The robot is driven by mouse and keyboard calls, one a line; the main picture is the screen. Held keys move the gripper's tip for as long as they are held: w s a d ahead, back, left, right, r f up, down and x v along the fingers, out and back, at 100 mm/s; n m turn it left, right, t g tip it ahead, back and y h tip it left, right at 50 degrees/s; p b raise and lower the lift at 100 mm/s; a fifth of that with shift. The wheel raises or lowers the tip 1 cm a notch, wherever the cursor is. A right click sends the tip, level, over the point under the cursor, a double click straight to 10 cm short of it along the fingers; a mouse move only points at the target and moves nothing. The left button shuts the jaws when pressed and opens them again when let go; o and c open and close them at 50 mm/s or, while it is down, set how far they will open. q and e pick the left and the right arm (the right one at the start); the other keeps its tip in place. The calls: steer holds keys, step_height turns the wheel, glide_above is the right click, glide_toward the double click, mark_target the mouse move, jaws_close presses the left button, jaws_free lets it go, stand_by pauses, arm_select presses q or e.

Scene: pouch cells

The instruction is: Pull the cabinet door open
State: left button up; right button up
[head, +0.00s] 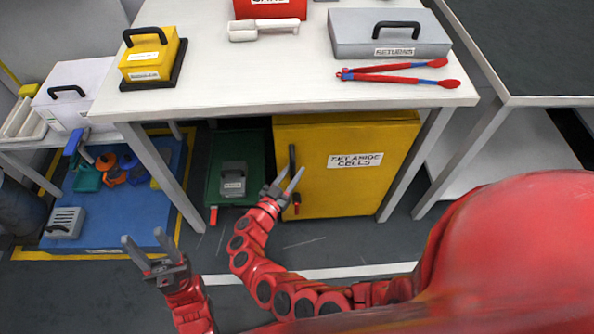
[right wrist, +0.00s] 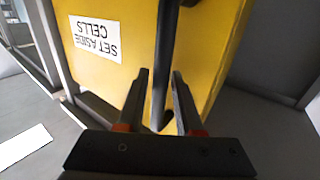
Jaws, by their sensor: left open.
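The yellow cabinet (head: 340,190) stands under the white table, with a "SET-ASIDE CELLS" label on its front. Its door looks closed. The black vertical bar handle (head: 292,158) is at the door's left edge. My right gripper (head: 285,180) is at the handle's lower part, fingers apart. In the right wrist view, the handle (right wrist: 163,65) runs between the two open fingers of the right gripper (right wrist: 160,85), and the yellow door (right wrist: 205,50) lies behind. My left gripper (head: 148,243) is open and empty, low over the floor to the left.
The white table (head: 220,75) above carries a yellow case (head: 150,58), a grey returns box (head: 390,35) and red tongs (head: 400,77). A green tray (head: 215,150) with a grey block is left of the cabinet. A blue mat (head: 120,215) lies further left. Floor before the door is clear apart from my arms.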

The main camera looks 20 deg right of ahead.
jaws_close()
stand_by(1.4)
